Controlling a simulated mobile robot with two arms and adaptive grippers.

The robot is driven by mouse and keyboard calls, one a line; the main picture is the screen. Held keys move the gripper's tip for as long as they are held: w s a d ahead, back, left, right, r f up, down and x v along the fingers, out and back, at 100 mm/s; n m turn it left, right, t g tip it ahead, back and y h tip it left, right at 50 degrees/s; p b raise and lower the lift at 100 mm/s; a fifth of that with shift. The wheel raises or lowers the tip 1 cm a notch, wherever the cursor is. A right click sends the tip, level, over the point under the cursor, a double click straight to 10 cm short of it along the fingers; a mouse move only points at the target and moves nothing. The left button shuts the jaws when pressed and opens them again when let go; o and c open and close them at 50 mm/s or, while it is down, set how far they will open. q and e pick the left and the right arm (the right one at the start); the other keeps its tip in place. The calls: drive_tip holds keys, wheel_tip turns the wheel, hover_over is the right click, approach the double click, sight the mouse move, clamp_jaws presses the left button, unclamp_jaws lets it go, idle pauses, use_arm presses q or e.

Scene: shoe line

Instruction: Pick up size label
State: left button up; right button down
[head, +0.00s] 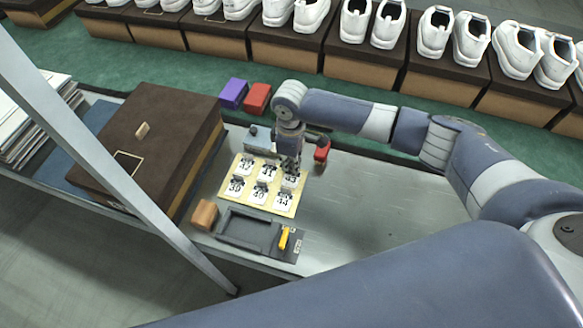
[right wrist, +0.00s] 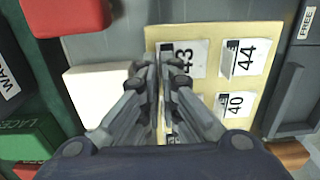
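A pale yellow card (head: 223,188) on the bench carries two rows of small white size labels with black tabs. The 43 label (head: 290,182) is at its back right, and my right gripper (head: 290,167) points down right over it. In the right wrist view, the fingers (right wrist: 160,72) are close together beside the 43 label (right wrist: 190,58), with a very narrow gap. They hide part of its tab side, so I cannot tell whether they grip it. The 44 label (right wrist: 244,57) and 40 label (right wrist: 236,105) lie apart from the fingers. My left gripper is out of view.
A dark tray (head: 246,231) with a yellow piece (head: 284,238) sits in front of the card. A brown shoebox (head: 150,145) stands left. Purple (head: 233,92) and red (head: 257,98) boxes are behind.

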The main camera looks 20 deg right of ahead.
sight(289, 172)
drive_tip(key=shift+r, duration=0.4)
drive_tip(key=r, duration=0.1)
drive_tip(key=r+b, duration=0.1)
drive_tip(key=shift+s+a+r, duration=0.3)
drive_tip(key=shift+a, duration=0.1)
drive_tip(key=s+a, duration=0.3)
drive_tip(key=s+a+r+b, duration=0.1)
drive_tip(key=s+a, duration=0.2)
drive_tip(key=a, duration=0.1)
drive_tip(key=s+a, duration=0.4)
drive_tip(key=shift+a+r+b, duration=0.1)
drive_tip(key=shift+r+b, duration=0.2)
